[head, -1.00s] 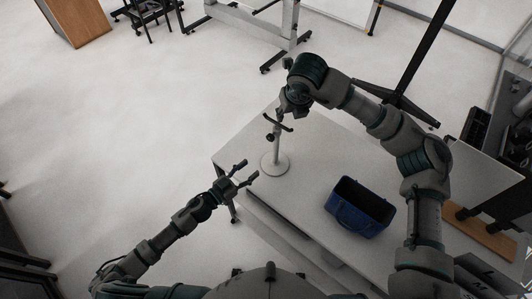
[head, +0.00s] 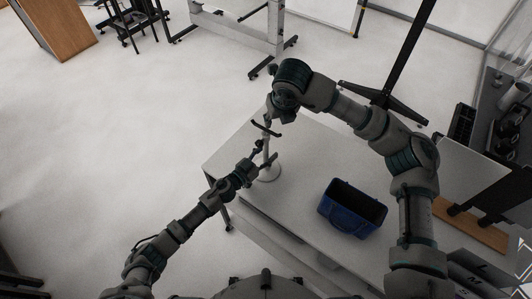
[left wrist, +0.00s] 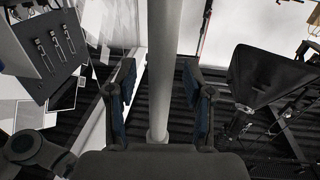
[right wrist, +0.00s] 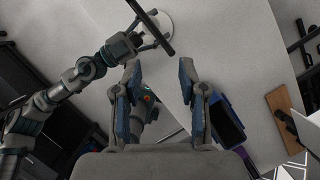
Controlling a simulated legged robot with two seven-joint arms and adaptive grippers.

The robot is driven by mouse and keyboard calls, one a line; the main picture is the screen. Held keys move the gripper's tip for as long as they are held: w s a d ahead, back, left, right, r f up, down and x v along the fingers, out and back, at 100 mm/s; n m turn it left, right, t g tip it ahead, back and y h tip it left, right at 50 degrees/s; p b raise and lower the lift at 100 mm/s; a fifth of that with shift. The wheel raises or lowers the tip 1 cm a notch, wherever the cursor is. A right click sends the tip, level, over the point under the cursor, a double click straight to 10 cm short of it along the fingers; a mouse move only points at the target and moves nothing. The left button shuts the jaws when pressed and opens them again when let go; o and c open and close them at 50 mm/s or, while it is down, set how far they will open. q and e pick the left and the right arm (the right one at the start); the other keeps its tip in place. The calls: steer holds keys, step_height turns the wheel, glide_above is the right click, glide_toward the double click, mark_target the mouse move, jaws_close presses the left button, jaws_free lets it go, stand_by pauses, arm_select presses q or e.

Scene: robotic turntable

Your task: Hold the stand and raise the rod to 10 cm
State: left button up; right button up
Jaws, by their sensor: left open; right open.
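The stand has a round pale base (head: 268,175) on the table and an upright pale pole (head: 266,148). A dark crossbar (head: 266,129) tops the rod. My left gripper (head: 266,158) is open at the pole, low above the base. In the left wrist view the pole (left wrist: 163,60) runs between its two open fingers, with gaps on both sides. My right gripper (head: 272,107) is near the crossbar, partly hidden by its own wrist. In the right wrist view its jaws (right wrist: 159,68) are open and empty, with the crossbar (right wrist: 152,28) beyond the fingertips.
A white table (head: 300,160) carries the stand near its far left corner. An open blue bin (head: 352,208) sits right of the stand. A wooden board (head: 470,225) and dark equipment lie at the right. The table between stand and bin is clear.

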arm_select(q)
steer(key=shift+d, duration=0.1)
steer(key=c, duration=0.3)
jaws_close()
steer(key=shift+a, duration=0.25)
arm_select(e)
steer(key=shift+a, duration=0.15)
steer(key=shift+c, duration=0.4)
arm_select(q)
steer(key=shift+a, duration=0.1)
steer(key=shift+d, duration=0.3)
arm_select(e)
steer(key=n+t+y, duration=0.5)
steer(key=t+y, duration=0.2)
steer(key=y, duration=0.7)
glide_toward(271, 133)
steer(key=x, duration=1)
steer(key=shift+w+f, duration=0.25)
steer(key=shift+f, duration=0.1)
